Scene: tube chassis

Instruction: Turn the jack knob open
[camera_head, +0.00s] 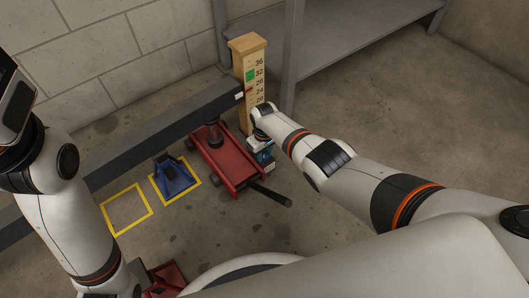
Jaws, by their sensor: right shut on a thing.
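A red floor jack (216,157) sits on the concrete floor, with its round dark saddle under a long grey beam. A dark handle (272,196) sticks out from its near right end. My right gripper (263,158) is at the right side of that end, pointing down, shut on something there. The knob itself is hidden by the gripper and cannot be made out. At the left edge my left arm shows; the dark part at the top left (14,100) is its end, and its fingers are not clear.
The grey beam (150,135) spans above the jack. A wooden post with a number scale (245,52) stands behind. A blue stand (172,177) sits in a yellow floor square, beside an empty yellow square (127,210). A grey shelf (350,35) stands at the back.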

